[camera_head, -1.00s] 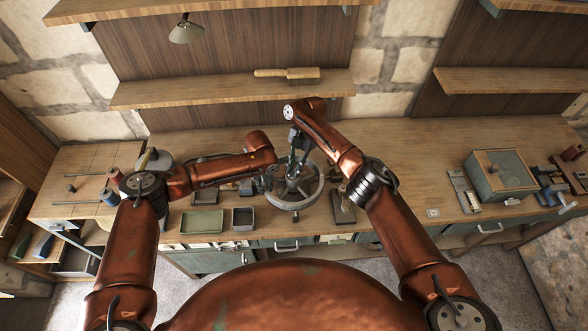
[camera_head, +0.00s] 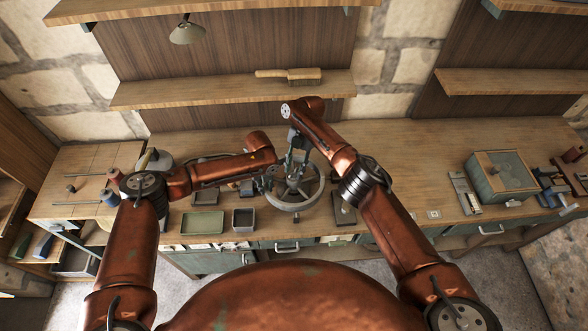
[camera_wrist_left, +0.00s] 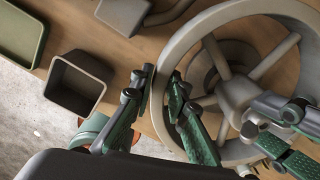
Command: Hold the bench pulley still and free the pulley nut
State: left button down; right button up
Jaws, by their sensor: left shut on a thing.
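The bench pulley, a grey spoked wheel (camera_head: 296,207), stands at the middle of the workbench. My left gripper (camera_head: 268,181) reaches it from the left. In the left wrist view, its green-sided fingers (camera_wrist_left: 165,92) are shut on the pulley's rim (camera_wrist_left: 215,20), one on each side. My right gripper (camera_head: 292,168) points down over the pulley's hub. Its fingers also show at the hub in the left wrist view (camera_wrist_left: 255,137). The pulley nut is hidden or too small to make out, and I cannot tell whether the right fingers are closed.
A green tray (camera_head: 201,222) and a small grey bin (camera_head: 243,219) sit left of the pulley. A dark flat block (camera_head: 344,210) lies to its right. A brush (camera_head: 288,74) lies on the shelf above. The bench right of centre is mostly clear.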

jog(key=v, duration=0.7)
jog(key=shift+r, duration=0.2)
jog(key=shift+w+a, duration=0.1)
notch_tip(320, 180, up, 5)
jog(key=t+h, duration=0.3)
send_over(293, 173)
notch_tip(293, 173, down, 12)
jog(key=shift+f, duration=0.1)
dwell(1.0)
